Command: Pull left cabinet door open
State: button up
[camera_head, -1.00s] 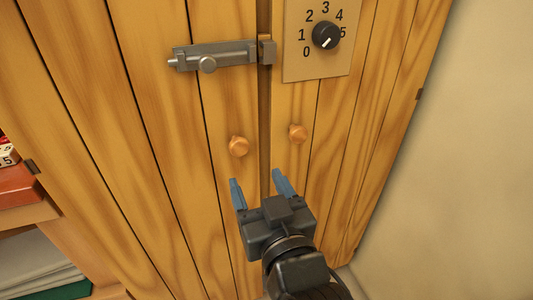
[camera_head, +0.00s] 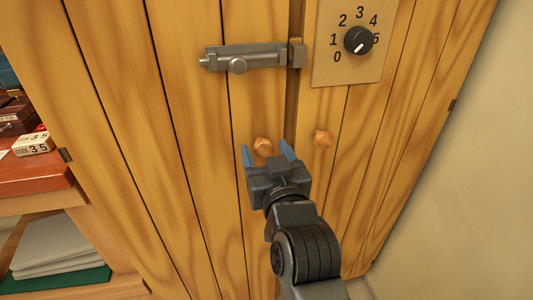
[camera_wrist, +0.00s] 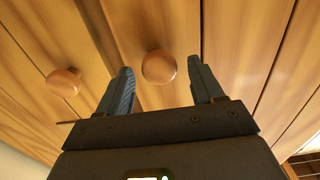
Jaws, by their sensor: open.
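The left cabinet door (camera_head: 187,140) is of vertical wood planks and looks shut beside the right door (camera_head: 385,130). Its round wooden knob (camera_head: 263,146) sits near the inner edge. My gripper (camera_head: 268,155) is open, with its blue fingertips on either side of this knob. The wrist view shows the knob (camera_wrist: 159,66) between the open fingers, beyond the palm; I see no clear grip on it. The right door's knob (camera_head: 323,138) is outside the fingers. A grey sliding bolt (camera_head: 250,57) lies across the left door's top, its end by a catch (camera_head: 297,53) on the right door.
A dial plate (camera_head: 340,70) with numbers is on the right door. At left, an open shelf (camera_head: 40,180) holds a code block (camera_head: 33,144) and folded grey cloths (camera_head: 55,243). A plain wall (camera_head: 470,190) stands at right.

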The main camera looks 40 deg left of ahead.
grip_shut()
dwell(0.5)
jog(key=shift+d, duration=0.1)
